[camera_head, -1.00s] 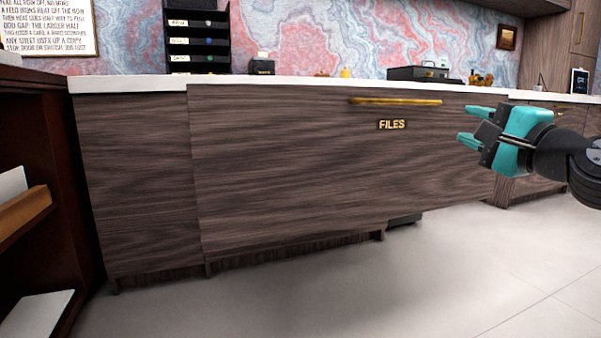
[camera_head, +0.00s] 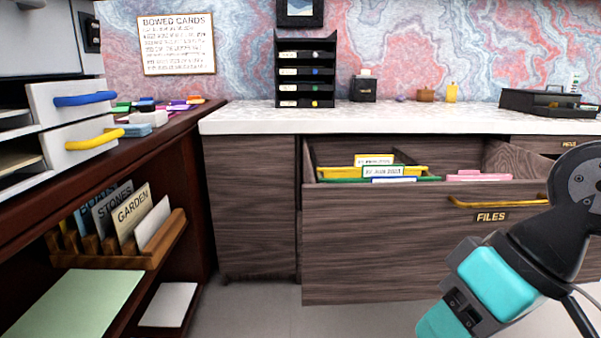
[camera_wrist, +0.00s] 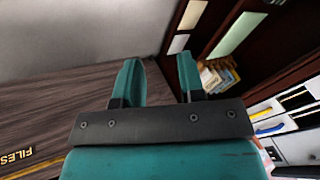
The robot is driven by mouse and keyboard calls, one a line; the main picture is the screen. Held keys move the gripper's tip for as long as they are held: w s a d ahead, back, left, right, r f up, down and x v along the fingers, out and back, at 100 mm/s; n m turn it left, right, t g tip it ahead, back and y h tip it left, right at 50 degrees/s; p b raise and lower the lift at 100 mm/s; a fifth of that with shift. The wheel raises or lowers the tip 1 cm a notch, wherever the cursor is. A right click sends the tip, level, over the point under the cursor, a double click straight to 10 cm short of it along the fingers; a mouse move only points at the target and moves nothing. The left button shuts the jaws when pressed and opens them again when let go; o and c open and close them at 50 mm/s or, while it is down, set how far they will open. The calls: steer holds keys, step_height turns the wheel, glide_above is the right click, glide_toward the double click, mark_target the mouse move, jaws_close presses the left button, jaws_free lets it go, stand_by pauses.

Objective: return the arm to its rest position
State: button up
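My gripper (camera_head: 447,318) is teal with a dark grey body. It hangs at the lower right of the head view, in front of the open FILES drawer (camera_head: 400,240), and points down and to the left. In the wrist view its two fingers (camera_wrist: 159,82) stand apart with nothing between them. The drawer's brass handle (camera_head: 497,202) is beside my arm, and the gripper is apart from it. The fingertips are partly cut off at the bottom of the head view.
Folders with yellow and pink tabs (camera_head: 478,177) are inside the drawer. A dark wooden shelf unit (camera_head: 150,268) with books stands at the left. A white counter (camera_head: 400,119) carries a black tray stack (camera_head: 305,75). Grey floor (camera_head: 300,322) is clear in front.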

step_height(320, 180, up, 40)
steer(key=s+n+g+h+p, duration=0.1)
steer(key=s+p, duration=0.2)
steer(key=p, duration=3.6)
steer(key=shift+n, duration=0.4)
steer(key=shift+f, duration=0.1)
